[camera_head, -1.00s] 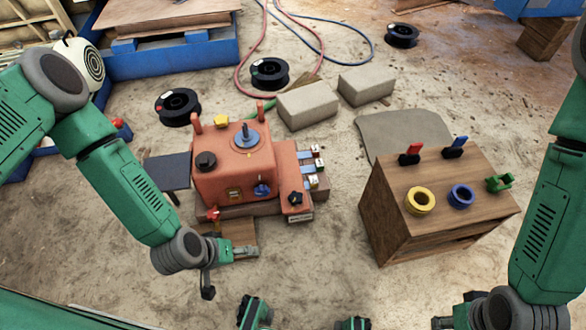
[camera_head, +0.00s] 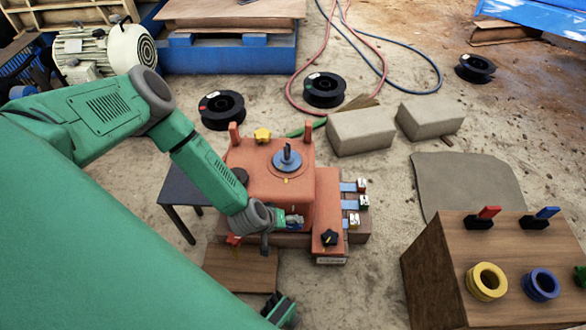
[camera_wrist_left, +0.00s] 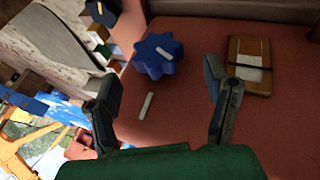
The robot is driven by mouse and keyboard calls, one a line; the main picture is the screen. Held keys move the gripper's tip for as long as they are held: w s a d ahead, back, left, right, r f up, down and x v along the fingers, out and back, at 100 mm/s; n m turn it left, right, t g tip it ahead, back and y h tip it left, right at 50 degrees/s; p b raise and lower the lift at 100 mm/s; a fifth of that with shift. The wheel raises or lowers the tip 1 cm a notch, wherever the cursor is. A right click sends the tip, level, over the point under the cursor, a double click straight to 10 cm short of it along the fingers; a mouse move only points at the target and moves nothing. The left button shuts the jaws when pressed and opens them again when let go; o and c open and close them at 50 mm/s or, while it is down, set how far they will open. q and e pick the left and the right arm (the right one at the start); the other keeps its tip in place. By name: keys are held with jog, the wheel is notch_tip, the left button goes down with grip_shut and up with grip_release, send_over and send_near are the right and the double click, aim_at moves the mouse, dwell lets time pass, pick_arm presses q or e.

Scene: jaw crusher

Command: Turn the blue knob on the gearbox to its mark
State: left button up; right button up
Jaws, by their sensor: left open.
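The orange-red gearbox (camera_head: 265,182) stands on the ground in the head view. The blue knob (camera_wrist_left: 154,62) is on its face in the left wrist view; it is lobed, with a short white line on top. A white mark (camera_wrist_left: 147,106) is on the gearbox surface beside the knob. The knob's line runs slantwise and does not point at the mark. My left gripper (camera_head: 290,220) is at the gearbox's front and mostly hides the knob in the head view. In the wrist view its open fingers (camera_wrist_left: 161,88) are empty, with the knob beyond them, nearer the left finger.
A wooden box (camera_head: 440,262) with coloured rings and levers stands right. Bare ground lies between.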

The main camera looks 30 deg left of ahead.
pick_arm(q)
jog(key=b+x, duration=0.1)
jog(key=x, duration=0.3)
jog(key=shift+f+b, duration=0.2)
jog(key=shift+b, duration=0.15)
jog(key=shift+w+d+f, duration=0.25)
jog(key=shift+w, duration=0.1)
jog(key=shift+a, duration=0.1)
jog(key=c, duration=1.2)
